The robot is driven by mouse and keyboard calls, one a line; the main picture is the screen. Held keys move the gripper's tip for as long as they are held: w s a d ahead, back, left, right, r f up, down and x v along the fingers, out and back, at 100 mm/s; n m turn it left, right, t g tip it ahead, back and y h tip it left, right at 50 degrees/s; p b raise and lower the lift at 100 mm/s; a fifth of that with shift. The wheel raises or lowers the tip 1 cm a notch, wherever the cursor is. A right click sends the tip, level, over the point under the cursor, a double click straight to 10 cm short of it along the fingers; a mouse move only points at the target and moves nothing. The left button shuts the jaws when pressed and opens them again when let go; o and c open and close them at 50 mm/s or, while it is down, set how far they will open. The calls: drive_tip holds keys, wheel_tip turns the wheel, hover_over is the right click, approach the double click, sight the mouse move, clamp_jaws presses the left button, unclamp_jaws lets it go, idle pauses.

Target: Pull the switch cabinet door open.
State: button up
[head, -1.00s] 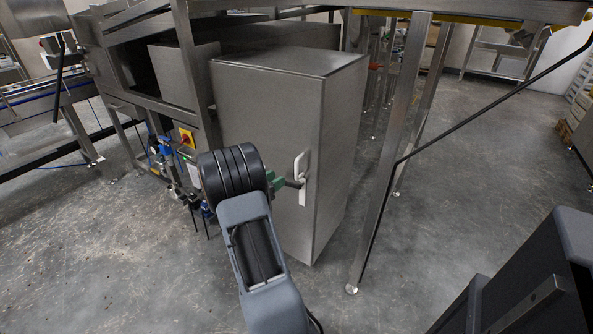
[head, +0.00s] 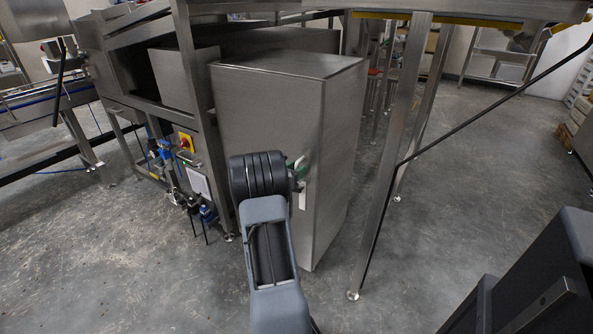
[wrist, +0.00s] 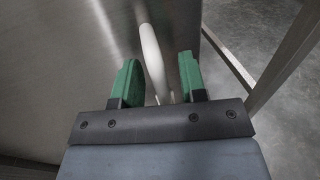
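The switch cabinet (head: 268,110) is a grey steel box, and its door faces me and looks shut. A white handle (head: 302,200) sits near the door's right edge, partly hidden by my arm in the head view. In the wrist view the handle (wrist: 153,62) stands upright between the green fingers of my gripper (wrist: 160,82). In the head view my gripper (head: 299,172) is at the handle, mostly hidden behind my wrist.
A steel table leg (head: 391,160) with a dark diagonal brace stands right of the cabinet. A machine frame with a red-and-yellow switch (head: 186,142) and blue fittings is on the left. The floor (head: 120,260) at the front left is clear.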

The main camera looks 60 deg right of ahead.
clamp_jaws()
idle(0.5)
